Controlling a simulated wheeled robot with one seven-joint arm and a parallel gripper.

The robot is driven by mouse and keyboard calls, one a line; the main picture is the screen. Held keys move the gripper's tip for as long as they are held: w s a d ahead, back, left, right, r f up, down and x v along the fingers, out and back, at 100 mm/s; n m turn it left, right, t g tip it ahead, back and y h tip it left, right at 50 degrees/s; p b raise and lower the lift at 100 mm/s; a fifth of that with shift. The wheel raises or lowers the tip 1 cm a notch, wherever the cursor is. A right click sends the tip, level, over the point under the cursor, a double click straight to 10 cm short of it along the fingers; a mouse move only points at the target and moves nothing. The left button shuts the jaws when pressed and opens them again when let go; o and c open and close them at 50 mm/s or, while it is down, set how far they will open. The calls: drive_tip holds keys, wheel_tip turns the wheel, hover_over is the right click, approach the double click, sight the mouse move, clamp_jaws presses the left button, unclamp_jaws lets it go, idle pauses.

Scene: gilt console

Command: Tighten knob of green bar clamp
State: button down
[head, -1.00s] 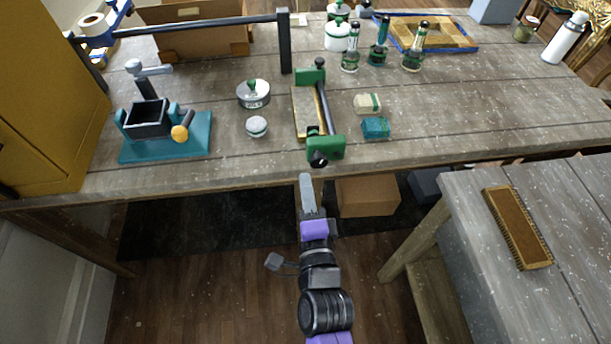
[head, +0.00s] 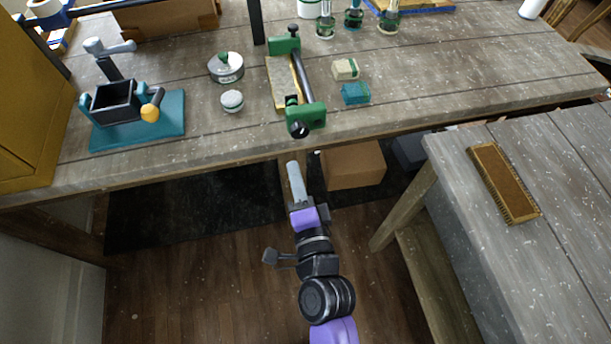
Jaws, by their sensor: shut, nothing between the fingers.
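The green bar clamp (head: 306,118) lies on the wooden workbench, with a dark bar between two green jaws. Its black knob (head: 299,130) is at the near end, close to the bench's front edge. A light wooden piece (head: 281,86) lies beside the bar, between the jaws. My gripper (head: 293,166) is shut and empty. It points up in the picture from below, in front of the bench edge, apart from the knob and a little below it in view.
A teal-based vise (head: 140,125) stands left, with a lidded tin (head: 226,67) and small round jar (head: 232,101) nearby. Two small blocks, cream (head: 345,69) and teal (head: 355,93), lie right of the clamp. A second table (head: 540,170) with a brush (head: 503,182) stands at right.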

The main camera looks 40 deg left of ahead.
sight(300, 131)
drive_tip(key=w+a+f+n, duration=0.1)
drive_tip(key=w+a+n, duration=0.2)
drive_tip(key=w+n, duration=0.3)
drive_tip(key=shift+a+f+n+b, duration=0.2)
drive_tip(key=shift+n+b, duration=0.1)
drive_tip(key=shift+n, duration=1.9)
drive_tip(key=shift+w+r, duration=0.15)
drive_tip(key=shift+r, duration=0.35)
